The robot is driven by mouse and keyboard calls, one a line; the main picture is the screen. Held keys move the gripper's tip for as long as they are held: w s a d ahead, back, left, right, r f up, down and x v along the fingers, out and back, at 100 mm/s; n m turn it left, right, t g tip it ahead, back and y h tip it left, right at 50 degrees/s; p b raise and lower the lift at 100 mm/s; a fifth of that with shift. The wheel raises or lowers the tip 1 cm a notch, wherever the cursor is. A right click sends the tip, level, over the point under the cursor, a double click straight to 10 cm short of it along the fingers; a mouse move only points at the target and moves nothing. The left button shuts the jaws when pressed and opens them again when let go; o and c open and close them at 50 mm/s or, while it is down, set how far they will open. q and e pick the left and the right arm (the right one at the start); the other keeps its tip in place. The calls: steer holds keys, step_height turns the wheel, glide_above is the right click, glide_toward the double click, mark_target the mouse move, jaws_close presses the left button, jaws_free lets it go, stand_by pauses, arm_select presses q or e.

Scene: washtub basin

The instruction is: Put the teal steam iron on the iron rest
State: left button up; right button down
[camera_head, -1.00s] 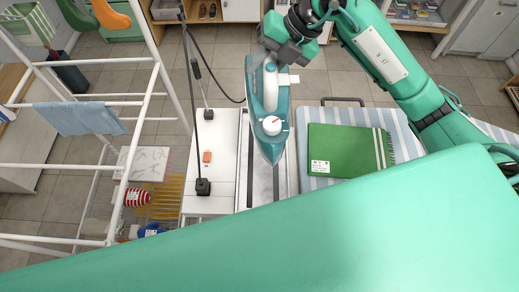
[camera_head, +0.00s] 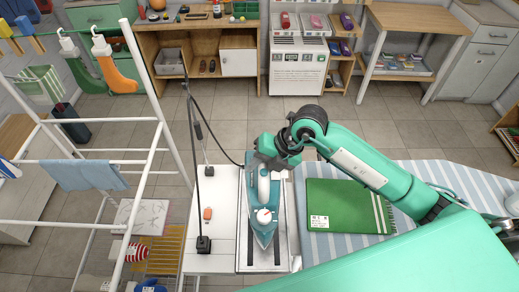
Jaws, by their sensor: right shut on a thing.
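The teal steam iron (camera_head: 276,212) has a white handle and a white dial, and its tip points toward the bottom of the picture. It lies over the metal iron rest (camera_head: 246,258), within its long sides; whether its sole touches the rest I cannot tell. My right gripper (camera_head: 266,164) is at the iron's rear end, shut on it; its fingertips are partly hidden. My left gripper is not in view.
The ironing board (camera_head: 395,168) with a folded green cloth (camera_head: 343,207) is just right of the rest. A white panel (camera_head: 214,250) with a black cord stand is left of it, beside a white drying rack (camera_head: 165,120). A wooden bench (camera_head: 165,75) stands behind open floor.

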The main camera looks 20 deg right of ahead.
steer(key=shift+f, duration=0.8)
step_height(320, 180, down, 4)
steer(key=shift+r+p, duration=0.15)
steer(key=shift+p, duration=0.5)
steer(key=shift+f, duration=0.2)
steer(key=shift+f, duration=0.15)
steer(key=c, duration=1.1)
jaws_free()
steer(key=shift+c, duration=0.2)
